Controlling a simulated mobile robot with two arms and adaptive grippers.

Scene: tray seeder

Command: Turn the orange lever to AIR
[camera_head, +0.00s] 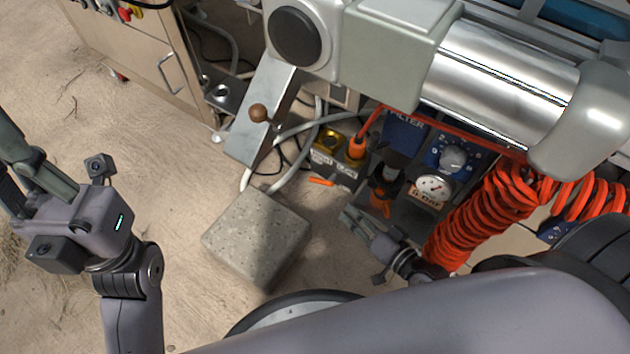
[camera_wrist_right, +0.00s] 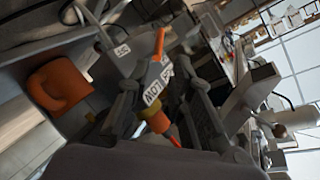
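The small orange lever (camera_head: 322,182) shows in the head view just below the labelled valve block (camera_head: 333,168). In the right wrist view an orange lever (camera_wrist_right: 159,43) sticks out between small white labels, one reading LOW (camera_wrist_right: 152,93). My right gripper (camera_head: 352,219) is below and right of the lever in the head view, apart from it. In the wrist view its two fingers (camera_wrist_right: 165,100) stand apart, with the labelled panel beyond them. Nothing is held. My left gripper (camera_head: 15,160) is at the far left, its fingers spread and partly cut off, away from the panel.
A pressure gauge (camera_head: 433,187), a blue dial (camera_head: 453,158) and a coiled orange hose (camera_head: 485,215) lie right of the lever. A brass fitting with an orange plug (camera_head: 356,147) stands above it. A concrete block (camera_head: 257,238) is on the floor. Open floor lies left.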

